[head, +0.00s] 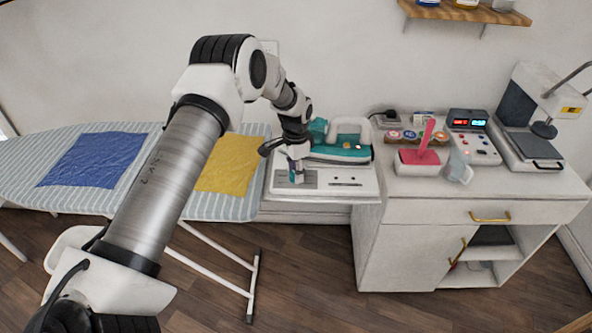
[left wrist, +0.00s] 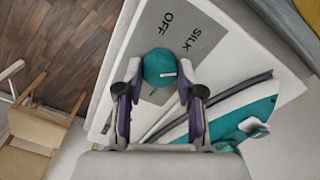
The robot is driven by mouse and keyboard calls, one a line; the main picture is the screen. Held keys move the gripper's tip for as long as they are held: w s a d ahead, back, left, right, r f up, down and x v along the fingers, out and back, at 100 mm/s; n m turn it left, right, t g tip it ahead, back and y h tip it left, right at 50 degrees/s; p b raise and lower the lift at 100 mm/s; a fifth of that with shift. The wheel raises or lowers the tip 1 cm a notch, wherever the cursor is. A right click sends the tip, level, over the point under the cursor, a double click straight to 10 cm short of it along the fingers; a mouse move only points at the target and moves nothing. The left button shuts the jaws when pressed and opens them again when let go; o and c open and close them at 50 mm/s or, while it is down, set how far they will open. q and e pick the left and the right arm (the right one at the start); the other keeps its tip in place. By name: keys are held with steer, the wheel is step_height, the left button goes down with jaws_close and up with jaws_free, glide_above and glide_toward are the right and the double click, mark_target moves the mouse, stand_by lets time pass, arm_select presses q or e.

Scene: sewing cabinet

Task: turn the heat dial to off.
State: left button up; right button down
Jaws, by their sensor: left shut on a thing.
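The heat dial (left wrist: 158,62) is a round teal knob with a white pointer line, set on a grey panel (left wrist: 210,22) printed with OFF and SILK. In the left wrist view the pointer line points to the right, not at the word OFF above the dial. My left gripper (left wrist: 159,76) is shut on the dial, one finger on each side. In the head view the gripper (head: 296,176) reaches down to the white iron station (head: 355,184) and partly hides the dial. My right gripper is not in view.
A teal and white iron (head: 340,150) rests on the station just behind the gripper. The striped ironing board (head: 110,200) with blue and yellow cloths is to the left.

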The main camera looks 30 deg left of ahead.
arm_select(q)
steer(key=n, duration=0.4)
steer(key=shift+s+f+n, duration=0.3)
steer(key=n+p, duration=0.1)
steer(key=n, duration=0.2)
steer(key=shift+n, duration=0.3)
steer(key=n, duration=0.4)
steer(key=shift+n+p, duration=0.3)
steer(key=shift+p, duration=0.05)
steer(key=n, duration=0.4)
steer(key=shift+p, duration=0.35)
steer(key=shift+w, duration=0.1)
steer(key=o, duration=1.2)
steer(key=shift+w+r, duration=0.1)
steer(key=shift+c, duration=0.2)
